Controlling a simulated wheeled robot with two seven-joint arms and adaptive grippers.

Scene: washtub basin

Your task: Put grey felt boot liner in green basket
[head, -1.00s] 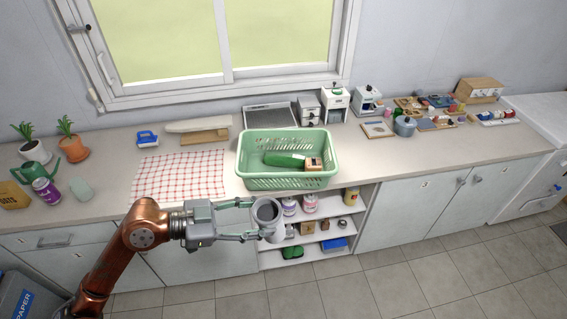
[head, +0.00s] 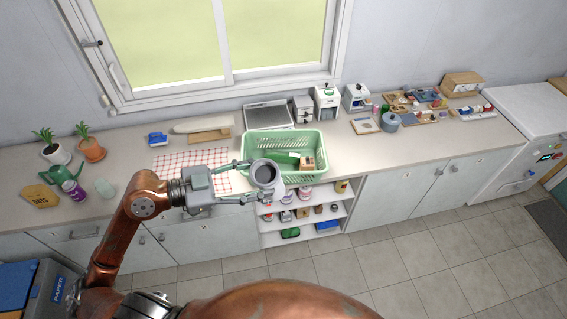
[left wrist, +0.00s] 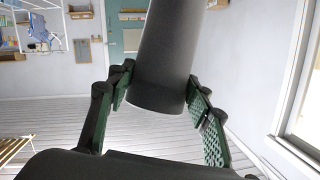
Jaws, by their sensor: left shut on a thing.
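The grey felt boot liner (head: 265,174) is a grey tube with an open top. My left gripper (head: 254,182) is shut on it and holds it in front of the green basket's near left side. In the left wrist view the liner (left wrist: 162,65) sits between the two green-padded fingers (left wrist: 157,98). The green basket (head: 330,176) stands on the counter at the front edge and holds a green item (head: 287,157) and a small brown-topped box (head: 307,163). The liner covers part of the basket's near left wall. My right gripper is not in view.
A red checked cloth (head: 185,160) lies left of the basket. A drying tray (head: 268,115) and small dispensers (head: 327,102) stand behind it. Open shelves (head: 318,222) with jars are below. A pot (head: 390,121) and several small items are farther right.

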